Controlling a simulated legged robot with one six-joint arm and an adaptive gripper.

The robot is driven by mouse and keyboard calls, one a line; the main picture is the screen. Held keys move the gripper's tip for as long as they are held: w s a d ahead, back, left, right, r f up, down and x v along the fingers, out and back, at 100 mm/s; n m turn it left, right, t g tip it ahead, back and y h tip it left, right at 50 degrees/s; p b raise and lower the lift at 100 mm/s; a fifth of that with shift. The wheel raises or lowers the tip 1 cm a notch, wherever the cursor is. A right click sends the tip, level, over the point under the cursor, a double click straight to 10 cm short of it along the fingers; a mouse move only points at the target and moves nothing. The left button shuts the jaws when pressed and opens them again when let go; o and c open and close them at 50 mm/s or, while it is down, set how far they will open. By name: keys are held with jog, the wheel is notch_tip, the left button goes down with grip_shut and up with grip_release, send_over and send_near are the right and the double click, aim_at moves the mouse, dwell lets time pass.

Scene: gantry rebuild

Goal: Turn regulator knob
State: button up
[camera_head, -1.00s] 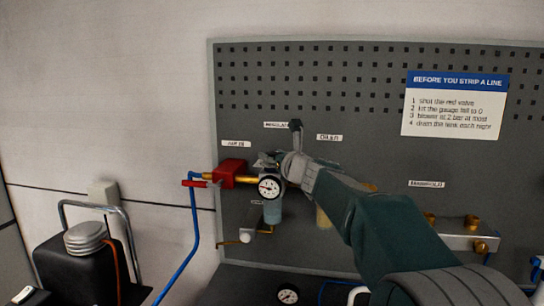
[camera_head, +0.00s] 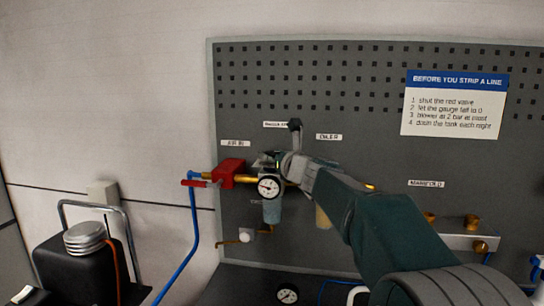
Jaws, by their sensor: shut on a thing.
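The regulator with its round white gauge (camera_head: 269,186) is mounted on the grey pegboard, right of a red valve block (camera_head: 231,173). A clear bowl (camera_head: 272,211) hangs below the gauge. My gripper (camera_head: 270,161) reaches in from the right, just above the gauge, and is shut on the regulator knob. The knob itself is mostly hidden by my gripper and wrist. The red valve handle (camera_head: 195,183) lies roughly level at the left of the block. The gauge needle is too small to read surely.
My arm covers the area right of the regulator, including most of the oiler (camera_head: 323,218). A brass-fitted manifold (camera_head: 455,242) sits at lower right. A blue hose (camera_head: 193,235) runs down at left, beside a black tank (camera_head: 80,272).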

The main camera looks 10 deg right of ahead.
jog(key=o, duration=1.1)
jog(key=shift+o, duration=0.2)
jog(key=v, duration=1.1)
jog(key=shift+s, duration=0.4)
jog(key=shift+f, duration=0.1)
